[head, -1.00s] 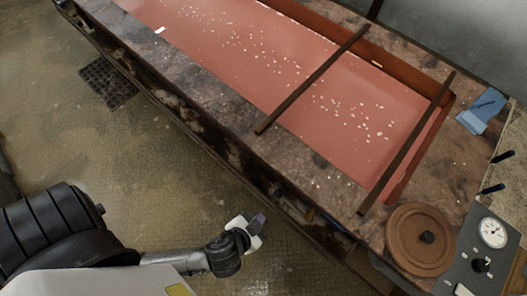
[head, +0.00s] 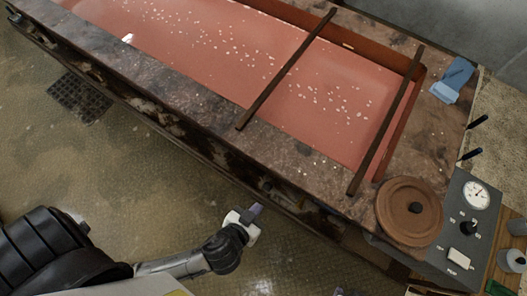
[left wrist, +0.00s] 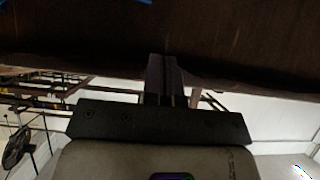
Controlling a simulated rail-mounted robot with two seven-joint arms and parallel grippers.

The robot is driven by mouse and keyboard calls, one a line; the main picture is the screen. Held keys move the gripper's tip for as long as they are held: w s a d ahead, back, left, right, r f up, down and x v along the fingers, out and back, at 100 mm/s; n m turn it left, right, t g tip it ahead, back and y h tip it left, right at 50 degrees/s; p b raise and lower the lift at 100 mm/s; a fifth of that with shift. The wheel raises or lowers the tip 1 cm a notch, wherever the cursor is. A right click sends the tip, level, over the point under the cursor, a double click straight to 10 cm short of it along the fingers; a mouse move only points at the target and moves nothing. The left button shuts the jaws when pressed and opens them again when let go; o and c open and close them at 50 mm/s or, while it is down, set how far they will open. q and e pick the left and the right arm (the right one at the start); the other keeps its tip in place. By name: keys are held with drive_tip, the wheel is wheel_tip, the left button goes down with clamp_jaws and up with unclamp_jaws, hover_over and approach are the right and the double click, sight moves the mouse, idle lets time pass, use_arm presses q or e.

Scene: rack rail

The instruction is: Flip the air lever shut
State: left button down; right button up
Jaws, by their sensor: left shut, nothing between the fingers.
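The grey control panel (head: 458,228) stands at the right of the head view, with a round white gauge (head: 476,195), small black knobs and a pale block-like switch (head: 459,257). Two black-handled levers (head: 471,154) (head: 478,122) stick out behind the panel. I cannot tell which part is the air lever. My left gripper (head: 256,209) is shut and empty, beside the long bench's near side, well left of the panel and apart from it. In the left wrist view its closed fingers (left wrist: 160,80) point at a dark brown surface. My right gripper is not in view.
The stone-topped bench (head: 215,115) holds a red tray bed (head: 250,65) crossed by two dark bars (head: 288,68). A round brown wheel (head: 408,212) lies left of the panel. A blue object (head: 453,80) rests at the far right. Open floor (head: 110,165) lies left.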

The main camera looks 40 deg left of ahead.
use_arm(q)
drive_tip(key=b, duration=0.1)
hover_over(283, 196)
drive_tip(key=s+a, duration=0.3)
drive_tip(key=a, duration=0.1)
wheel_tip(283, 196, down, 5)
drive_tip(key=shift+w+d+f+b, duration=0.1)
drive_tip(key=shift+w+f+b, duration=0.1)
drive_tip(key=shift+f, duration=0.5)
drive_tip(key=shift+w+d+f+b, duration=0.1)
drive_tip(key=shift+f+b, duration=0.15)
drive_tip(key=shift+f, duration=0.4)
drive_tip(key=shift+w+f+b, duration=0.15)
drive_tip(key=shift+f+b, duration=0.05)
drive_tip(key=shift+f, duration=0.5)
drive_tip(key=shift+f, duration=0.1)
